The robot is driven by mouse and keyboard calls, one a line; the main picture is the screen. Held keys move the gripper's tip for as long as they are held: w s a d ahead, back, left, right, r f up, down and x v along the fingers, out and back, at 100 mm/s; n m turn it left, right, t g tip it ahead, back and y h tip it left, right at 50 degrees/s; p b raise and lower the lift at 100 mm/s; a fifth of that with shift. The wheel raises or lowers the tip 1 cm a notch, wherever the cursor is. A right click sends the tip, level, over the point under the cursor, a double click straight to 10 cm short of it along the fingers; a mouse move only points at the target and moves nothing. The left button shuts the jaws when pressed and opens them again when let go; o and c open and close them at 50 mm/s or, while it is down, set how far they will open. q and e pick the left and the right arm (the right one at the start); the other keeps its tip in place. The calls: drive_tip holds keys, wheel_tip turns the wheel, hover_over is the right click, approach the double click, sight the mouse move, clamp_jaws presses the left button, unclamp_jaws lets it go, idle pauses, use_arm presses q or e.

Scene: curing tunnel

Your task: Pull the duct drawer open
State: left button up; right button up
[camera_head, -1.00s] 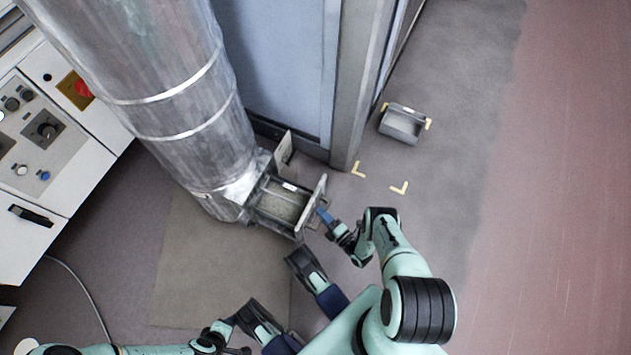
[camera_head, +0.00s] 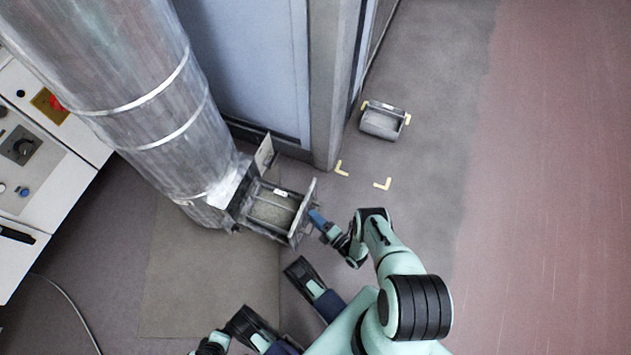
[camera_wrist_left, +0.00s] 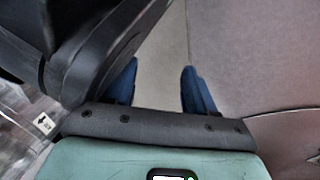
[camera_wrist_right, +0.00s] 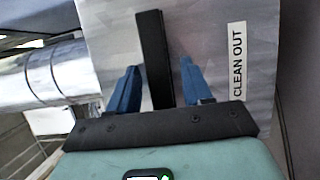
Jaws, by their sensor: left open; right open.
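The duct drawer (camera_head: 273,212) sticks out of the foot of the round metal duct (camera_head: 150,95), its open top showing grainy grey-tan contents. Its upright front panel (camera_head: 304,212) faces my right gripper (camera_head: 316,219). In the right wrist view, the panel (camera_wrist_right: 215,42) carries a "CLEAN OUT" label and a black bar handle (camera_wrist_right: 154,58). The handle stands between the two blue fingers of my right gripper (camera_wrist_right: 160,75), which are apart; I cannot tell whether they touch it. My left gripper (camera_wrist_left: 157,82) is open and empty above the floor, low beside my body.
A raised flap (camera_head: 264,152) stands beside the drawer, near the grey-blue cabinet (camera_head: 250,65). A grey bin (camera_head: 382,124) sits on the floor beyond, near yellow corner marks (camera_head: 383,184). A control panel (camera_head: 30,155) is at left. The floor to the right is clear.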

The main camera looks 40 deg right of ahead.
use_arm(q)
drive_tip(key=shift+t, duration=0.6)
drive_tip(key=w+r+p, duration=0.1)
drive_tip(key=r, duration=0.1)
drive_tip(key=w+r+p, duration=0.1)
drive_tip(key=w+r, duration=0.1)
drive_tip(key=shift+w+d, duration=0.3)
drive_tip(key=shift+d, duration=0.1)
use_arm(e)
drive_tip(key=s, duration=1.3)
drive_tip(key=shift+s, duration=0.2)
